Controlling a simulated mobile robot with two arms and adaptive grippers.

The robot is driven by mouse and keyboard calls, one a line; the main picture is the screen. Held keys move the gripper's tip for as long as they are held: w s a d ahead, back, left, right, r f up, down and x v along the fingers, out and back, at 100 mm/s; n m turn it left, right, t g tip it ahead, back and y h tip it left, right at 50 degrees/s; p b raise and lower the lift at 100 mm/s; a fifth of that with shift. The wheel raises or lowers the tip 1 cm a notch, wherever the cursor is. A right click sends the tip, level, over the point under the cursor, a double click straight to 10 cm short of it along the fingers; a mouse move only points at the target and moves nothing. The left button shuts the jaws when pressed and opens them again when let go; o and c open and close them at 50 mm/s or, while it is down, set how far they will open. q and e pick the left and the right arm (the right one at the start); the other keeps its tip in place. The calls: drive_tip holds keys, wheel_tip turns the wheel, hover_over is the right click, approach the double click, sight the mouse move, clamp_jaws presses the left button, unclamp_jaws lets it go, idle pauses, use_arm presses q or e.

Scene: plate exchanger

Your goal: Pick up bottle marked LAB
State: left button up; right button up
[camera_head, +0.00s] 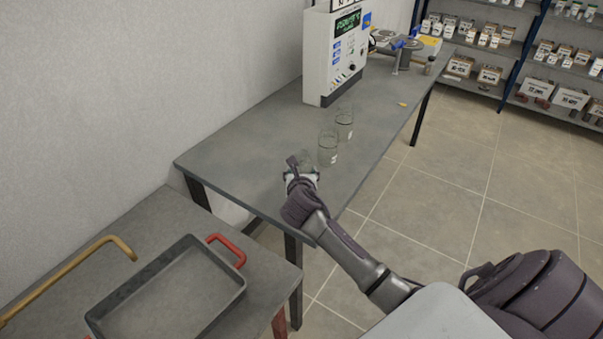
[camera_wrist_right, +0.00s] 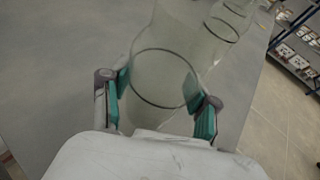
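Clear glass bottles stand on the grey table (camera_head: 250,150) in the head view. The nearest bottle (camera_head: 306,160) is at my right gripper (camera_head: 302,174); the middle bottle (camera_head: 328,148) and the far bottle (camera_head: 345,123) stand beyond it. In the right wrist view, the nearest bottle (camera_wrist_right: 163,75) is between the two teal-padded fingers of my right gripper (camera_wrist_right: 158,88). The pads lie close along both sides of the glass; I cannot tell if they press on it. The other bottles show small white marks, but no lettering is readable. My left gripper is out of view.
A white machine (camera_head: 333,52) with a display stands behind the bottles against the wall. A dark tray (camera_head: 170,290) with a red handle lies on the lower table at left. Stocked shelves (camera_head: 520,50) stand far back. The table left of the bottles is bare.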

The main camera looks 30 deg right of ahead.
drive_tip(key=shift+c, duration=1.4)
